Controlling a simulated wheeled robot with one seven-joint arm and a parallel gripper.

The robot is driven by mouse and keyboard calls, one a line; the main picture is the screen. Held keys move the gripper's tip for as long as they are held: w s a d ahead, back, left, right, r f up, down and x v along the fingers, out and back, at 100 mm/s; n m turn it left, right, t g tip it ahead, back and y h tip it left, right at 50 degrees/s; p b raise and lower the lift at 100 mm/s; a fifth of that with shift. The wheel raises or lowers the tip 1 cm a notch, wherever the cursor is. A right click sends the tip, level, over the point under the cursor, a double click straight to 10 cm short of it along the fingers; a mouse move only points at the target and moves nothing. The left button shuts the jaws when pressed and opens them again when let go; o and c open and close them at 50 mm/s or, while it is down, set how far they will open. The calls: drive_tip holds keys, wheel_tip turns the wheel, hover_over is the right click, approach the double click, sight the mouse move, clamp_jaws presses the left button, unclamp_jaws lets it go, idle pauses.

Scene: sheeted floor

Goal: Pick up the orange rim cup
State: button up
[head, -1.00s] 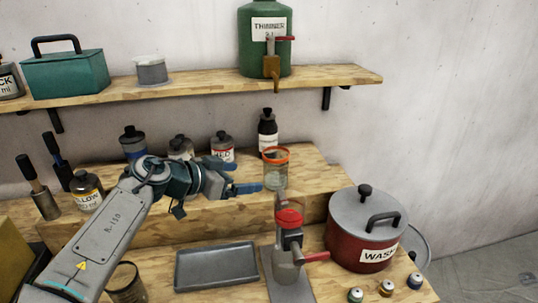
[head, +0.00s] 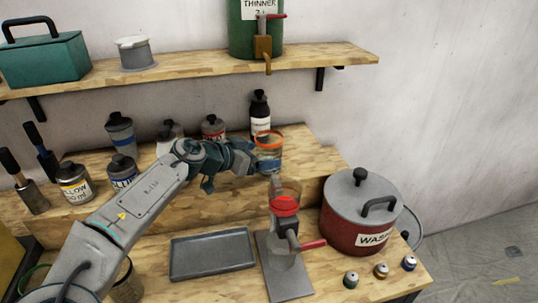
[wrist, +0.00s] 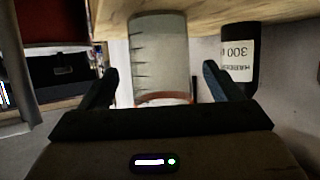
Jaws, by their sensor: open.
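The orange rim cup (head: 268,142) is a clear cup standing on the raised wooden step in the head view. In the wrist view the orange rim cup (wrist: 160,52) appears upside down, with marks on its side and its orange rim nearest me. My gripper (head: 262,164) is at the cup's lower front in the head view. In the wrist view my gripper (wrist: 160,78) is open, one finger on each side of the cup, with a gap visible at both sides. The cup's base is partly hidden by my gripper in the head view.
A dispenser with a red-banded clear cup (head: 285,198) stands just in front, below the step. A dark bottle (head: 260,115) stands close behind the cup. A red wash pot (head: 362,215) is at right, a grey tray (head: 212,254) at front. A shelf (head: 330,60) hangs above.

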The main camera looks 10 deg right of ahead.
sight(269, 154)
drive_tip(key=x, duration=0.4)
drive_tip(key=shift+w+d+f+p, duration=0.1)
drive_tip(key=shift+f+p, duration=0.15)
drive_tip(key=shift+p, duration=0.1)
drive_tip(key=c, duration=1.1)
drive_tip(key=shift+r, duration=0.1)
